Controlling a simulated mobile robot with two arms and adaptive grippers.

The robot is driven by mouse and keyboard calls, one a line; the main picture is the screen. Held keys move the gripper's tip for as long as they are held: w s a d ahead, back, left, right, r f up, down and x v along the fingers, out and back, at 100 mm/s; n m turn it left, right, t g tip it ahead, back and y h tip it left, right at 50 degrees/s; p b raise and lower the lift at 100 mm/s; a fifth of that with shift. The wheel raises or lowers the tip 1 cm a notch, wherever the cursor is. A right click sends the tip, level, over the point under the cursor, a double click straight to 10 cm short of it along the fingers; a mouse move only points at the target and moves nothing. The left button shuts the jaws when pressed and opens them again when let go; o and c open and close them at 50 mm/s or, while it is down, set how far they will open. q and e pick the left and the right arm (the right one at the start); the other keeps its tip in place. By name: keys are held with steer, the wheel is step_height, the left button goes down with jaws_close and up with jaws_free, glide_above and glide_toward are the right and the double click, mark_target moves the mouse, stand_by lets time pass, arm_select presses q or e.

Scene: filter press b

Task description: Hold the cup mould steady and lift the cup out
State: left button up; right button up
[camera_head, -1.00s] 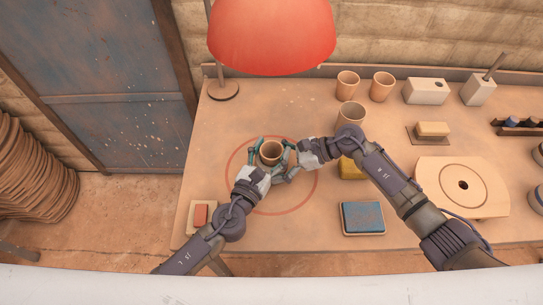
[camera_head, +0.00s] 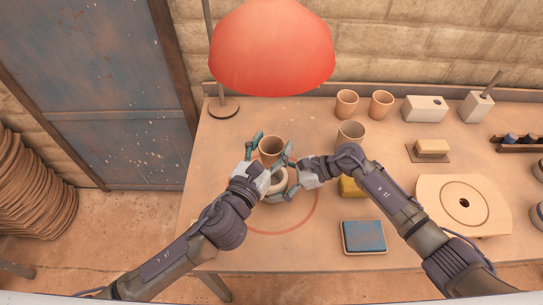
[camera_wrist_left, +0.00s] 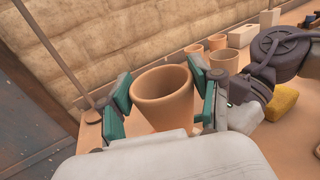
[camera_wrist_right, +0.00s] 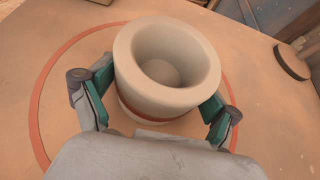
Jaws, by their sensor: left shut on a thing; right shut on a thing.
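The terracotta cup (camera_head: 271,147) is out of the mould and held upright above and just behind it. My left gripper (camera_wrist_left: 165,102) is shut on the cup, one finger on each side, as the left wrist view shows. The pale, round cup mould (camera_wrist_right: 165,75) stands on the table with its hollow empty and a reddish band around its lower part. My right gripper (camera_wrist_right: 155,113) is shut on the mould, one finger on each side. In the head view the mould (camera_head: 277,181) is partly hidden by my grippers.
The table has a red ring mark (camera_head: 316,207) around the mould. A red lamp (camera_head: 272,48) overhangs the back.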

stand_by(0.3)
steer(key=o, duration=0.6)
steer(key=v, duration=1.2)
steer(key=shift+f, duration=0.1)
